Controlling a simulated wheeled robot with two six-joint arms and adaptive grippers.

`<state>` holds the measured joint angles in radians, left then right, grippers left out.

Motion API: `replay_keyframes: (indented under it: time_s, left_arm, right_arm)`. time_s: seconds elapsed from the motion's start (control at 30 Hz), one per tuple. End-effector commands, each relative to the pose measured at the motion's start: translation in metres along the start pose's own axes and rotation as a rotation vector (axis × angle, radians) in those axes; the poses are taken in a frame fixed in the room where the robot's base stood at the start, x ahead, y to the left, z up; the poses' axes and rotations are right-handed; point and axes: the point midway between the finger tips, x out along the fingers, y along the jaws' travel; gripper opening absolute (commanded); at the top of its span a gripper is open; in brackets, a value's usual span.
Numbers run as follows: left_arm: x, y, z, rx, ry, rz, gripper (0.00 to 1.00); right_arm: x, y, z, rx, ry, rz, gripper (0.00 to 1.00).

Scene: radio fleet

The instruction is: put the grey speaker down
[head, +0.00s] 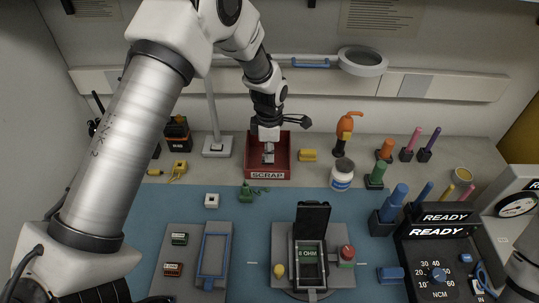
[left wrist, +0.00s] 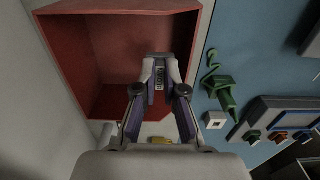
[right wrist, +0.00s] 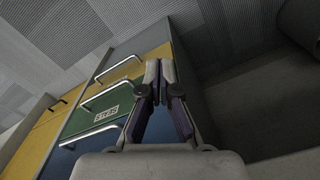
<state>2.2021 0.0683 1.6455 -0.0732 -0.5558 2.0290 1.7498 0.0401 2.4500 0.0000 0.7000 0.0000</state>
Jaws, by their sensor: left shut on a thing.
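My left gripper (head: 268,146) points down over the red scrap bin (head: 267,175), which carries a label reading SCRAP. It is shut on a small grey piece, the grey speaker (head: 268,158). In the left wrist view the speaker (left wrist: 159,80) shows between the fingertips, mostly covered by them, with the red bin (left wrist: 85,60) behind it. I cannot tell whether the speaker touches the bin floor. My right gripper (right wrist: 160,72) appears shut and empty in the right wrist view, away from the bench, facing drawers.
A green part (head: 248,193) lies on the blue mat in front. Coloured drawers (right wrist: 95,115) show in the right wrist view.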

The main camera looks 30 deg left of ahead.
Motion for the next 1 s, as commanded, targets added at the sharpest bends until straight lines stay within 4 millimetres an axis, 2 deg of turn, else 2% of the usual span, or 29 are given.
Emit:
replay_keyframes:
  time_s: [0.1, 0.17, 0.83, 0.9, 0.93, 1.0]
  left_arm:
    - [0.018, -0.001, 0.0, 0.0, 0.001, -0.003, 0.0]
    - [0.022, -0.001, 0.0, 0.001, 0.001, -0.001, 0.0]
    - [0.035, -0.001, 0.0, 0.001, 0.0, 0.0, 0.0]
    - [0.035, -0.001, 0.0, 0.001, 0.0, 0.0, 0.31]
    - [0.035, -0.001, 0.0, 0.001, 0.0, 0.0, 0.34]
    - [0.035, -0.001, 0.0, 0.001, 0.0, 0.0, 0.34]
  right_arm:
    - [-0.008, 0.0, 0.0, 0.0, 0.0, 0.0, 0.0]
    - [-0.008, 0.0, 0.0, 0.0, 0.0, 0.0, 0.0]
    - [-0.004, 0.0, 0.0, 0.0, 0.0, 0.0, 0.0]
    - [-0.004, 0.0, 0.0, 0.0, 0.0, 0.0, 0.0]
    - [-0.004, 0.0, 0.0, 0.0, 0.0, 0.0, 0.0]
    - [-0.004, 0.0, 0.0, 0.0, 0.0, 0.0, 0.0]
